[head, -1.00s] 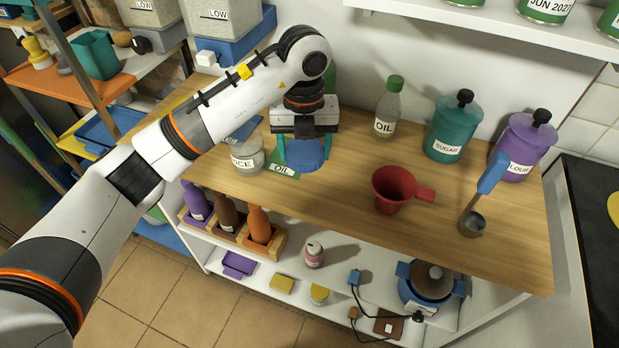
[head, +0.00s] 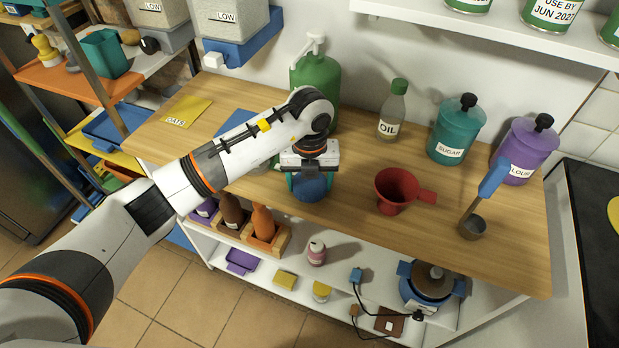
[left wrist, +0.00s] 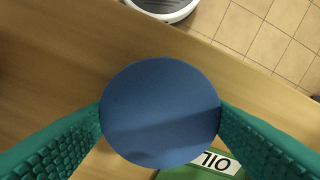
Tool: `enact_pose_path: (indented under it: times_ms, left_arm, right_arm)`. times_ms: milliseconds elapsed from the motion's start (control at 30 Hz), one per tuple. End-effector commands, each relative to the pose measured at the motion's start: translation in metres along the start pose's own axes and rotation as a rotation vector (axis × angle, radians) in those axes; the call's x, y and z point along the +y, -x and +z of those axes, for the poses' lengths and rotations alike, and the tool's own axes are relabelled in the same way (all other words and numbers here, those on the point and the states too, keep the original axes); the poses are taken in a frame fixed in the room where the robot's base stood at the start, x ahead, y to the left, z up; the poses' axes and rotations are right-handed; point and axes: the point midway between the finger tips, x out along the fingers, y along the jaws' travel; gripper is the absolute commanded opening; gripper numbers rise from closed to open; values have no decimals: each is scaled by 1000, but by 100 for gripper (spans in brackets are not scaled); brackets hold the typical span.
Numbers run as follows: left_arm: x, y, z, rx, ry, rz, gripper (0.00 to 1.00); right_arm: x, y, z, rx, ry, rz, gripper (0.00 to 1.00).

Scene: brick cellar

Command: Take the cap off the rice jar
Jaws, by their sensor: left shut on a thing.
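My left gripper (head: 310,180) is shut on the round blue cap (head: 311,188). In the left wrist view the cap (left wrist: 160,112) sits between the two teal fingers, its flat top towards the camera. My right gripper is not in view.
A green pump bottle (head: 315,82) stands behind the gripper. The oil bottle (head: 392,112), red funnel-like cup (head: 397,190), sugar jar (head: 455,133) and purple flour jar (head: 525,150) stand to the right. A green OIL mat (left wrist: 190,173) lies below.

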Motion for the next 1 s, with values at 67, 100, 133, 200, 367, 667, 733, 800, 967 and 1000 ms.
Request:
enact_pose_path:
  times_ms: [67, 100, 133, 200, 367, 667, 733, 800, 967, 1000]
  left_arm:
    - [0, -4, 0, 0, 0, -1, 40]
    - [0, -3, 0, 0, 0, 0, 72]
    - [0, -3, 0, 0, 0, 0, 77]
    - [0, -3, 0, 0, 0, 0, 88]
    - [0, -3, 0, 0, 0, 0, 89]
    - [0, 13, -1, 3, 0, 2, 89]
    - [0, 25, -1, 5, -2, 2, 89]
    - [0, 40, -2, 6, 0, 1, 89]
    - [0, 76, -1, 6, 0, 2, 89]
    - [0, 84, -1, 5, 0, 1, 89]
  right_arm:
    - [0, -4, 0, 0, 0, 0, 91]
    - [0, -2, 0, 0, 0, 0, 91]
    - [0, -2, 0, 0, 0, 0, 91]
    - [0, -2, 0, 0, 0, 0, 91]
    - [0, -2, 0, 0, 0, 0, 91]
    - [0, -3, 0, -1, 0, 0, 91]
    - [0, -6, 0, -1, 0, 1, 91]
    - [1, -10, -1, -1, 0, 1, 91]
    - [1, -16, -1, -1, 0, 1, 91]
    - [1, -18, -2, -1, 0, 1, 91]
